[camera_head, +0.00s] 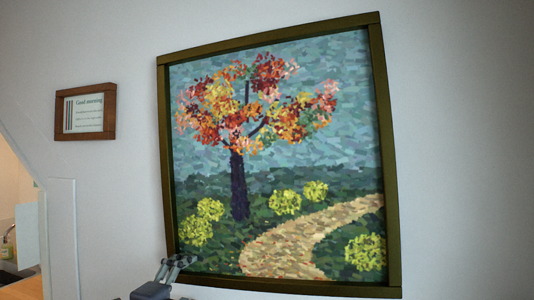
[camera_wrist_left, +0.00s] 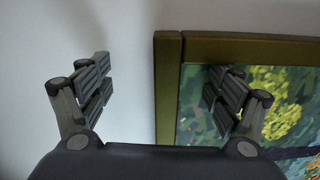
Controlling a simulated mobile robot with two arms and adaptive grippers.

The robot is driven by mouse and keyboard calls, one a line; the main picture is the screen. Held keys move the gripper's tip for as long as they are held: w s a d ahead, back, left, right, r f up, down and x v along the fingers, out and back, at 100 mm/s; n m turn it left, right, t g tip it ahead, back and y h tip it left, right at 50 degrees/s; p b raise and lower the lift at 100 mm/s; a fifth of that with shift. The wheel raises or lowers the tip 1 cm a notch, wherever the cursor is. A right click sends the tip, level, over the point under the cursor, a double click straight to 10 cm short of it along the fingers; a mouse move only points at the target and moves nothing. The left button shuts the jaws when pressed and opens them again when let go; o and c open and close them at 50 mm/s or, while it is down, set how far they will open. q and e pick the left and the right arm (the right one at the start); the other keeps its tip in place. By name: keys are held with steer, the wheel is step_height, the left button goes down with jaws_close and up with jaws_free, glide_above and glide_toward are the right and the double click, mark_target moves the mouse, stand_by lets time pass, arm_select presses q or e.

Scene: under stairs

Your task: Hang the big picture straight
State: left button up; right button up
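The big picture (camera_head: 278,170), an autumn tree and a path in a dark olive-gold frame, is on the white wall. It looks turned slightly counter-clockwise: its sides lean left at the top and its top edge rises to the right, though the slanted view exaggerates this. My left gripper (camera_head: 176,267) is at its lower left corner. In the left wrist view my left gripper (camera_wrist_left: 160,84) is open, one finger over bare wall and the other over the painting, with a frame bar (camera_wrist_left: 168,95) between them. Contact cannot be told. My right gripper is not in view.
A small brown-framed sign (camera_head: 86,111) hangs on the wall to the left, apart from the big picture. A white stair panel (camera_head: 62,240) and a wooden counter (camera_head: 22,288) are at the lower left. The wall right of the picture is bare.

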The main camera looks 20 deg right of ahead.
arm_select(q)
steer(key=shift+r, duration=0.15)
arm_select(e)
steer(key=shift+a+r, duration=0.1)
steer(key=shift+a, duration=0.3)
arm_select(q)
steer(key=shift+d+r+p, duration=0.15)
steer(key=shift+r+p, duration=0.2)
steer(key=shift+r, duration=0.2)
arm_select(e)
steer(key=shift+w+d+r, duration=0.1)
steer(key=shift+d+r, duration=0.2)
arm_select(q)
steer(key=shift+r, duration=0.45)
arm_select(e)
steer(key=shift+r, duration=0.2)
arm_select(q)
steer(key=shift+r+p, duration=0.3)
steer(key=shift+p, duration=0.1)
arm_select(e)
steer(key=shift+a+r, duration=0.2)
arm_select(q)
steer(key=shift+r+p, duration=0.45)
steer(key=shift+r, duration=0.35)
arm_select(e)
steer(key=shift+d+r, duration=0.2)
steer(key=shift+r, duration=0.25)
